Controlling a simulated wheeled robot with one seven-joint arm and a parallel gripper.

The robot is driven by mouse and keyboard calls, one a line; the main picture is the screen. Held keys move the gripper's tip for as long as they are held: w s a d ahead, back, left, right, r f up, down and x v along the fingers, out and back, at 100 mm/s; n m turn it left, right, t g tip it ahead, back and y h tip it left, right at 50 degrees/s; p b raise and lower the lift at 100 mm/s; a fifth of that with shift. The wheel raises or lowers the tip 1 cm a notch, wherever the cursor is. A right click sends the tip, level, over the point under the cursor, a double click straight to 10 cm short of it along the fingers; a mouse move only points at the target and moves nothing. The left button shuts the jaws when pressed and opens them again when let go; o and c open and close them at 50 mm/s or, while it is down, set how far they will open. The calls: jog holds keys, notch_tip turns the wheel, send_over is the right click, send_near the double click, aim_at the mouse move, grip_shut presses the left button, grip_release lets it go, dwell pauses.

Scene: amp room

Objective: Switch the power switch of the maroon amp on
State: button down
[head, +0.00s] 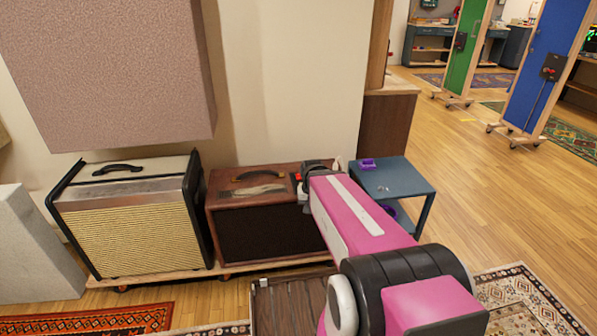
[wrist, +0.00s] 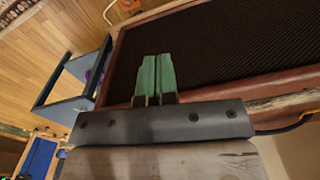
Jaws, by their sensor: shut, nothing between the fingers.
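The maroon amp (head: 262,232) stands on a low wooden platform in the head view, with a dark grille and a handle on top. A small red part (head: 298,177) shows at its top right corner; I cannot tell if it is the power switch. In the wrist view the amp's dark grille (wrist: 225,50) fills the upper right, tilted. A small orange-red part (wrist: 129,5) is cut off by the top edge. My gripper (wrist: 157,62) has green fingers, shut and empty, over the grille in that view; I cannot tell if they touch it. My arm hides it in the head view.
A cream-fronted amp (head: 130,235) stands close on the left. A blue-grey side table (head: 393,178) with purple items is just right of the maroon amp. A large pinkish panel (head: 105,70) hangs above left. Open wooden floor (head: 490,190) lies to the right.

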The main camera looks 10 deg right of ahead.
aim_at(299, 176)
jog(key=w+r+m, duration=0.1)
jog(key=w+m, duration=0.1)
jog(key=w, duration=0.2)
jog(key=w+r+m, duration=0.2)
jog(key=w+m, duration=0.1)
jog(key=w, duration=0.2)
jog(key=w+r+m, duration=0.2)
jog(key=w, duration=0.2)
jog(key=shift+w+m+t, duration=0.3)
jog(key=shift+w+m, duration=0.1)
jog(key=w+r+m, duration=0.8)
jog(key=w, duration=0.3)
jog(key=shift+w+t, duration=0.3)
jog(key=shift+w, duration=0.1)
jog(key=f, duration=0.4)
jog(key=w+f, duration=0.1)
jog(key=f, duration=0.9)
jog(key=shift+w, duration=0.35)
jog(key=shift+w+f, duration=0.1)
jog(key=shift+f, duration=0.1)
jog(key=shift+s+r, duration=0.3)
jog(key=shift+s, duration=0.5)
jog(key=shift+r, duration=0.15)
